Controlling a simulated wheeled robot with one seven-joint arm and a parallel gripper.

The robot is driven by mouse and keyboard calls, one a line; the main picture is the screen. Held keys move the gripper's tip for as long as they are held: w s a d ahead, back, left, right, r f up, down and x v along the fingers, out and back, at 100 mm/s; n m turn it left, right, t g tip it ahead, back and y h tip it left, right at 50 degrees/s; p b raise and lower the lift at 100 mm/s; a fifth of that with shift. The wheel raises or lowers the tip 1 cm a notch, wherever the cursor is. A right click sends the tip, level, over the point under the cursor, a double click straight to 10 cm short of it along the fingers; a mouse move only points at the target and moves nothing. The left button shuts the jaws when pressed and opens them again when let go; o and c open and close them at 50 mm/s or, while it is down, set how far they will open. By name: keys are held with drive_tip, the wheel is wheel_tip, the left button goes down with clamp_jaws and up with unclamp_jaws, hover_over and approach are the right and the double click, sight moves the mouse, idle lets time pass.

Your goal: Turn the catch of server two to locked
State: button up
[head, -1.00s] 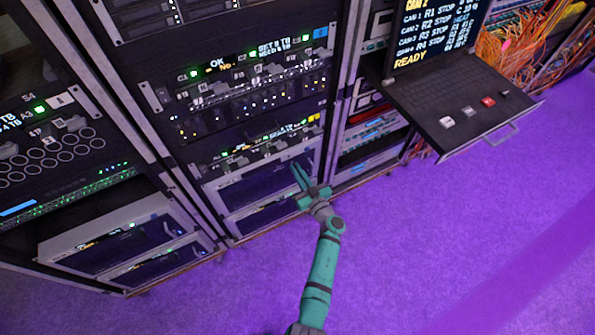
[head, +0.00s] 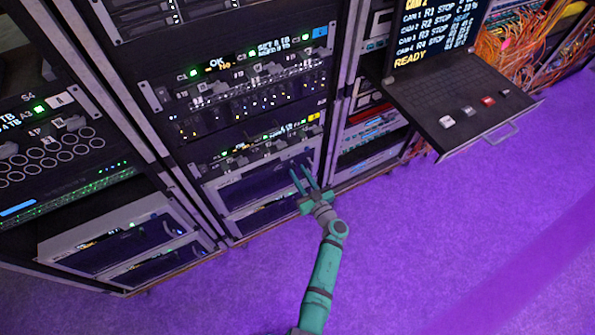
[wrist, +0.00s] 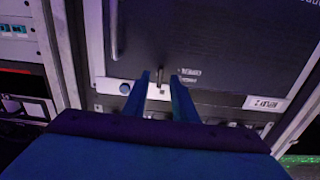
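My gripper (head: 300,167) is open in front of the upper grey-framed server (head: 228,187) low in the middle rack. In the wrist view my gripper (wrist: 162,75) has its two blue-looking fingers apart, with a small dark upright catch (wrist: 161,76) between them in the picture. I cannot tell if the fingers touch it. The catch sits at the edge of a dark server panel (wrist: 220,45) in a light frame. Small labels (wrist: 190,72) lie beside it, too blurred to read surely. The server's number is not legible.
A second grey-framed server (head: 232,222) is below. A keyboard drawer (head: 465,110) juts out on the right, under a screen reading READY. The purple floor (head: 450,230) is clear.

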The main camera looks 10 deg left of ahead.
drive_tip(key=v, duration=0.9)
drive_tip(key=shift+s, duration=0.1)
drive_tip(key=s+d+r+m+h, duration=0.2)
drive_tip(key=s+r+h, duration=0.2)
drive_tip(key=s, duration=0.8)
drive_tip(key=s+d+r+m+t+h, duration=0.1)
drive_tip(key=s+d+r+m+h, duration=0.1)
drive_tip(key=s+r, duration=0.7)
drive_tip(key=s+d+r+m+h, duration=0.2)
drive_tip(key=s+r+m+h, duration=0.2)
drive_tip(key=s, duration=1.2)
wheel_tip(320, 180, up, 3)
drive_tip(key=shift+d+t+h, duration=0.3)
drive_tip(key=shift+d+h, duration=0.05)
drive_tip(key=shift+h, duration=0.55)
